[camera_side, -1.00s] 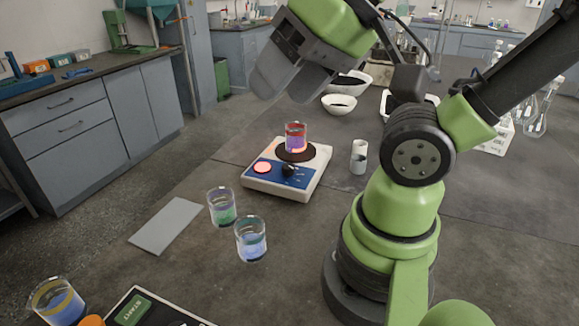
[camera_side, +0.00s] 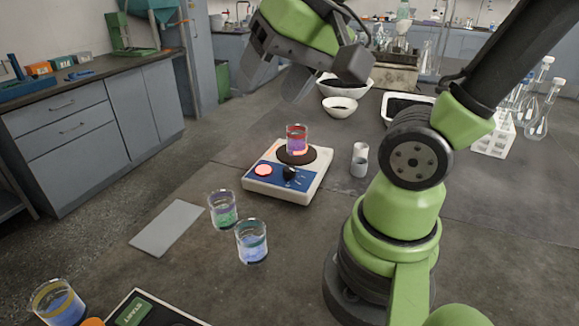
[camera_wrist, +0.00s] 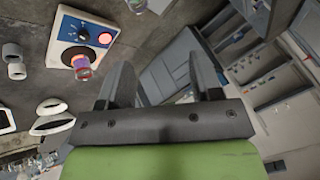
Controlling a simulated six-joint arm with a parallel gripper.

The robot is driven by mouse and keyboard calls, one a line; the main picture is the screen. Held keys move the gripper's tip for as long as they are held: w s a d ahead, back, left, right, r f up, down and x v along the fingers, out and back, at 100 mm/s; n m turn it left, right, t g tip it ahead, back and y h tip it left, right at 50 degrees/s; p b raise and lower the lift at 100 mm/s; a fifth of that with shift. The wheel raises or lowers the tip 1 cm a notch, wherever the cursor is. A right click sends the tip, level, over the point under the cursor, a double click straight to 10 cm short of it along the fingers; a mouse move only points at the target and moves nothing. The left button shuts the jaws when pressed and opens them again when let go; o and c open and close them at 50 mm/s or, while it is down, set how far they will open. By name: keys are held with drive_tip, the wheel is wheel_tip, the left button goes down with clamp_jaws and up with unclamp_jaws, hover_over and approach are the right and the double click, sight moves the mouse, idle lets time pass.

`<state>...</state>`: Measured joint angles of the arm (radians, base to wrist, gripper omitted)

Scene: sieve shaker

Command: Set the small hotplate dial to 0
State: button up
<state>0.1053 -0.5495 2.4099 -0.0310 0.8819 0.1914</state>
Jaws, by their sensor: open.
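The small hotplate (camera_side: 285,190) is a white box with a blue front panel, standing on the dark bench. Its black dial (camera_side: 289,173) sits on the panel beside a lit pink-red round light (camera_side: 263,170). A beaker with purple and red contents (camera_side: 297,139) stands on the dark heating plate (camera_side: 312,155). In the wrist view the hotplate (camera_wrist: 93,23) is at upper left, with the dial (camera_wrist: 83,34) facing the camera. My gripper (camera_side: 270,85) is open and empty, above and behind the hotplate in the side view. Its fingers also show in the wrist view (camera_wrist: 163,80). The dial's number marks are too small to read.
Two beakers (camera_side: 222,210) (camera_side: 252,241) stand in front of the hotplate. A small white cup (camera_side: 359,160) is to its right, and white bowls (camera_side: 339,107) are behind it. A flat grey plate (camera_side: 168,228) lies at left. A flask rack (camera_side: 494,138) stands at far right.

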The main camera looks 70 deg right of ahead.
drive_tip(key=w+d+f+m+g+h, duration=0.1)
drive_tip(key=w+d+f+m+g, duration=0.15)
drive_tip(key=w+d+m, duration=0.2)
drive_tip(key=m+g, duration=0.4)
drive_tip(key=m, duration=0.9)
hover_over(290, 168)
wheel_tip(290, 168, down, 13)
drive_tip(key=shift+f, duration=0.55)
drive_tip(key=shift+n, duration=0.25)
wheel_tip(290, 168, down, 9)
drive_tip(key=shift+f, duration=0.2)
drive_tip(key=c, duration=0.9)
